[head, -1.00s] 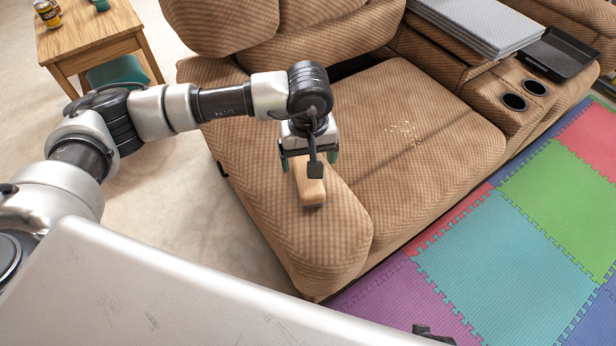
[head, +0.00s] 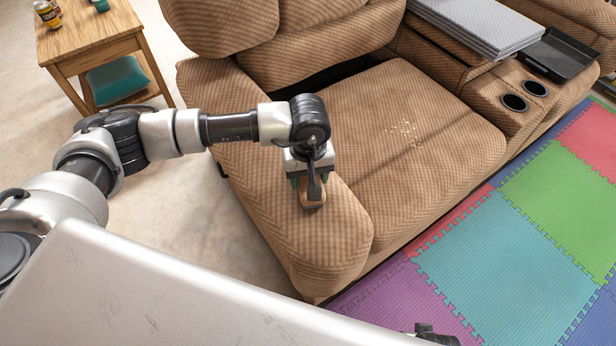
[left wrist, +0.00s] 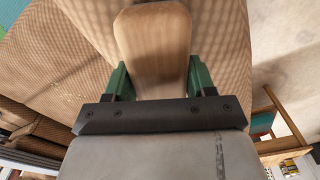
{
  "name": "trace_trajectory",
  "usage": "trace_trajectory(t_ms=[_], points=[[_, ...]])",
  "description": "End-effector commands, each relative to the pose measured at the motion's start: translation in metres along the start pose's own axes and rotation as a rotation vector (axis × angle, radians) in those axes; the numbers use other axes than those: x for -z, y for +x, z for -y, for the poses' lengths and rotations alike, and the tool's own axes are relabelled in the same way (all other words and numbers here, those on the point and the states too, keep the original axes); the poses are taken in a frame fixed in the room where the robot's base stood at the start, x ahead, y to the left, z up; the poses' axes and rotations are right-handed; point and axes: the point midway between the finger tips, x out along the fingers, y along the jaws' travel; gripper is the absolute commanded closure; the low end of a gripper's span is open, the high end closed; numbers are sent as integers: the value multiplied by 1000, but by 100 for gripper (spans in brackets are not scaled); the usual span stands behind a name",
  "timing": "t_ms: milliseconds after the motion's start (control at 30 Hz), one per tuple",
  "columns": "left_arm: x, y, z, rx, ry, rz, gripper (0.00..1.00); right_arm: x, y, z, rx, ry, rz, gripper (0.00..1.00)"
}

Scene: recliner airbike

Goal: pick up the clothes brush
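The clothes brush shows its plain wooden back (left wrist: 155,45) in the left wrist view. It lies on the near armrest (head: 290,235) of the brown recliner. In the head view only a little of the brush (head: 303,197) shows under my left gripper (head: 309,182). In the left wrist view the gripper's green fingers (left wrist: 160,82) stand on both sides of the brush, against its edges. The gripper looks shut on it. The bristles are hidden. The brush looks to rest on the armrest. My right gripper is not in view.
Crumbs (head: 404,132) lie on the seat (head: 430,110). A console with cup holders (head: 513,102), a black tray (head: 557,55) and a grey folded stack (head: 470,22) is at the right. A wooden side table (head: 85,45) holds cans. Coloured foam mats (head: 490,250) cover the floor in front.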

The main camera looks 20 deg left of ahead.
Motion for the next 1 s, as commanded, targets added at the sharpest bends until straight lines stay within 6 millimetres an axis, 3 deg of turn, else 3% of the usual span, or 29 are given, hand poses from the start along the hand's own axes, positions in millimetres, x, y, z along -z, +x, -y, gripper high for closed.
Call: trace_trajectory(t_ms=[33, 100, 433, 700, 833, 1000], points=[[0, 0, 0, 0, 0, 0, 59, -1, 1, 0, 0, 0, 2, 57], [0, 0, 0, -1, 0, 0, 69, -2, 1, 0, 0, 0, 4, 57], [1, -6, 0, -2, 0, -1, 69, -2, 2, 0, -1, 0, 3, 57], [1, -44, 0, -3, 1, -3, 69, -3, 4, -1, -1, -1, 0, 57], [8, -59, -29, -4, 1, -3, 69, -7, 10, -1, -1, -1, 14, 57], [20, -82, -67, -3, 0, -2, 69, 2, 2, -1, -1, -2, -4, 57]])
